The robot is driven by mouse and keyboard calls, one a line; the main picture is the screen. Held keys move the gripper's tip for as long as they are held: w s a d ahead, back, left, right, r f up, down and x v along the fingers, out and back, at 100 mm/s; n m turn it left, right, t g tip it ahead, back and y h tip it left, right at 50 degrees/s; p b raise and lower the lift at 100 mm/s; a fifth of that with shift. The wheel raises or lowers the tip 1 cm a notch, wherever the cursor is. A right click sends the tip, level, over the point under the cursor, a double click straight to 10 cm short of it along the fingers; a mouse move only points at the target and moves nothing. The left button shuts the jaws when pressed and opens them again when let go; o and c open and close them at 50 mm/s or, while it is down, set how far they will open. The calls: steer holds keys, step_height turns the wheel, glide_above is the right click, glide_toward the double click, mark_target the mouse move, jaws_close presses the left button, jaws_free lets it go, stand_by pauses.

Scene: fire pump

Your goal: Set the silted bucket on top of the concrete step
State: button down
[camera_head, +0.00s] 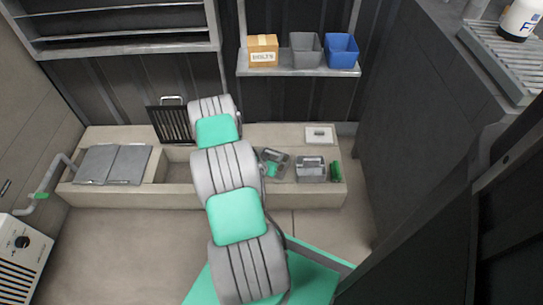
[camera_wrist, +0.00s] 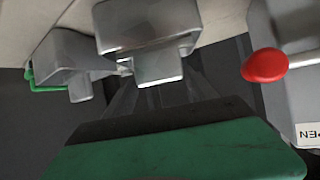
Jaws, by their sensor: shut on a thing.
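My gripper (camera_head: 273,162) is above the right part of the long concrete pit structure (camera_head: 120,193), partly hidden by my arm. In the wrist view its fingers (camera_wrist: 155,85) are shut on a grey metal piece (camera_wrist: 147,38), which I take to be the silted bucket. Its outline is cut off and its contents do not show. The pale concrete step appears as the raised ledge (camera_head: 287,133) behind my gripper, with a small white plate (camera_head: 319,134) on it. I cannot tell whether the held piece touches anything below.
A grey metal unit (camera_head: 311,169) and a green cylinder (camera_head: 336,172) stand right of my gripper. A dark grate (camera_head: 171,124) stands upright behind. A red knob (camera_wrist: 265,65) on a grey box is close at right in the wrist view. Grey covers (camera_head: 113,165) lie left.

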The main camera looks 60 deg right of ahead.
steer(key=shift+c, duration=1.4)
jaws_free()
